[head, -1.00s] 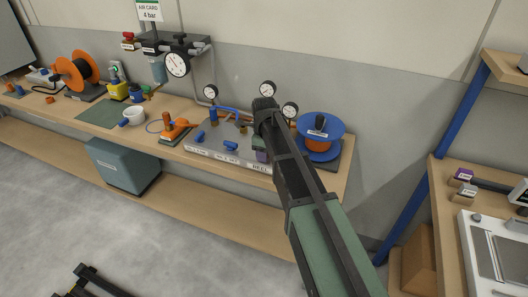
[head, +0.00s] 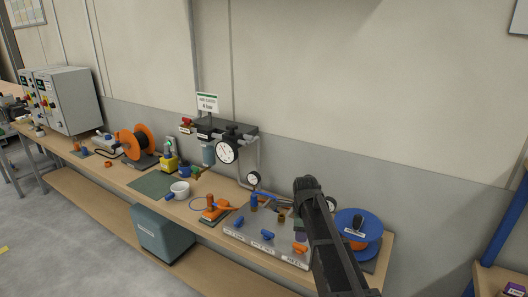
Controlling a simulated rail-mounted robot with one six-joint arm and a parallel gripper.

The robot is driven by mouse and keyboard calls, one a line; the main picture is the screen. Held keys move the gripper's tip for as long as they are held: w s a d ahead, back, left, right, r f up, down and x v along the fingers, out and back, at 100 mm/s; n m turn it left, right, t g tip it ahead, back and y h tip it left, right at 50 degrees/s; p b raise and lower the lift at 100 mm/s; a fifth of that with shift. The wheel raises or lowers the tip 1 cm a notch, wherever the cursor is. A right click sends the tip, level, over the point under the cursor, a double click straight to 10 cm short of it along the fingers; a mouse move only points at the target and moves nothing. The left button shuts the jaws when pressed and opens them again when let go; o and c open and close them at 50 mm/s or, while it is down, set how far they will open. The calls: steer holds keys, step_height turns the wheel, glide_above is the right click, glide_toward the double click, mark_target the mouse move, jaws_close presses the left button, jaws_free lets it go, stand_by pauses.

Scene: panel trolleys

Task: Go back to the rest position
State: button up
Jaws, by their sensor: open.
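My arm rises from the bottom edge of the head view, right of the middle. Its dark end, where my gripper (head: 307,186) is, stands in front of the right part of the wooden bench (head: 105,170). The finger gap cannot be made out from this angle, and no held object shows. The arm hides part of a grey valve panel (head: 262,245) with blue and orange handles, and partly covers a gauge behind it.
A blue reel (head: 358,226) stands close to the right of my arm. A pressure gauge (head: 227,151) and regulator hang on the wall. An orange spool (head: 134,142), a white cup (head: 180,190) and grey cabinets (head: 66,98) are further left.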

steer(key=s+n, duration=2)
steer(key=s, duration=0.2)
steer(key=shift+s+d+n, duration=0.3)
steer(key=shift+s+n, duration=0.05)
steer(key=shift+n, duration=0.05)
stand_by(0.5)
